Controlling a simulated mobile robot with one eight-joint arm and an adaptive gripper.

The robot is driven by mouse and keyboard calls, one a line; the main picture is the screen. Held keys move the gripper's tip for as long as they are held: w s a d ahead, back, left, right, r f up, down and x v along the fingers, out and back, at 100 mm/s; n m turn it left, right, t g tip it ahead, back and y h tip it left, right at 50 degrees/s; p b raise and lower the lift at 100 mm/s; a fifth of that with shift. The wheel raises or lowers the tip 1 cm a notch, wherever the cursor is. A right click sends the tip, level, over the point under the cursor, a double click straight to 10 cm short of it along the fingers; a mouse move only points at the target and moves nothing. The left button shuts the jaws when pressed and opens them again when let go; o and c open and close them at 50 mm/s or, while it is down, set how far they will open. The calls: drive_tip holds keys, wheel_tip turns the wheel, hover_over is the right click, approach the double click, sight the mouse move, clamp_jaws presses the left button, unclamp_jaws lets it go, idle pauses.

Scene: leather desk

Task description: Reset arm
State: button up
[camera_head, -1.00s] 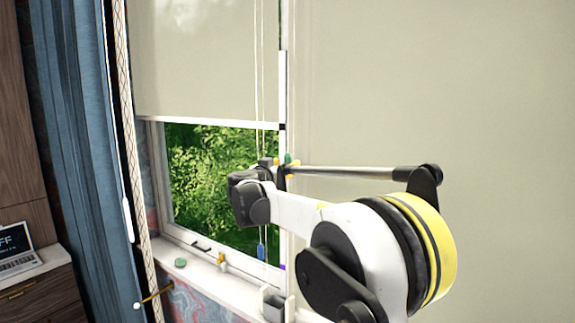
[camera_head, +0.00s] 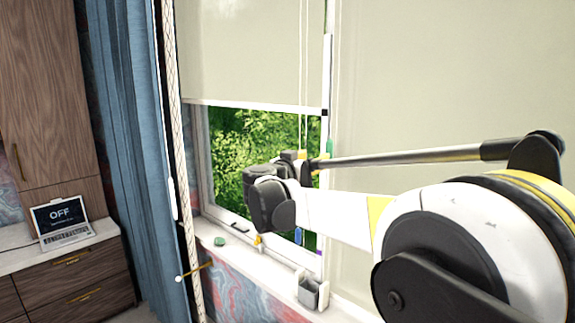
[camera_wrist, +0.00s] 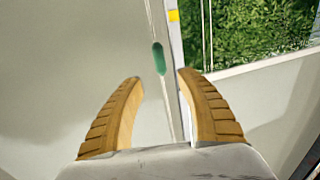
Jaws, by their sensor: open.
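My gripper (camera_wrist: 160,78) is open and empty in the wrist view, its two ribbed tan fingers apart. A green cord pull (camera_wrist: 158,58) hangs beyond the fingertips, apart from them as far as I can tell. It also shows in the head view (camera_head: 329,147). In the head view my arm reaches from the lower right toward the window, and its wrist hides most of the gripper.
A half-lowered blind (camera_head: 250,55) covers the window's top. A blue cord pull (camera_head: 298,236) hangs below my wrist. The sill holds a grey container (camera_head: 312,293) and a green round object (camera_head: 219,241). A blue curtain (camera_head: 125,120) and a laptop (camera_head: 62,222) are left.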

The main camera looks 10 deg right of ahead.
drive_tip(key=s+d+f+n+g+y+b, duration=0.25)
drive_tip(key=s+f+b, duration=0.45)
drive_tip(key=s+f, duration=0.5)
drive_tip(key=s+a+f+n+g+y+b, duration=0.1)
drive_tip(key=s+a+f+n+y+b, duration=0.1)
drive_tip(key=s+f, duration=0.7)
drive_tip(key=s+a+f+n+g+y+b, duration=0.1)
drive_tip(key=s+a+f+y+b, duration=0.4)
drive_tip(key=s+f, duration=0.5)
drive_tip(key=s+a+f+n+g+y+b, duration=0.1)
drive_tip(key=s+a+f+n+y+b, duration=0.2)
drive_tip(key=f, duration=1.2)
drive_tip(key=s+a+b, duration=0.1)
drive_tip(key=s+b, duration=0.2)
drive_tip(key=s, duration=0.3)
drive_tip(key=shift+s+f, duration=0.25)
drive_tip(key=shift+s, duration=0.1)
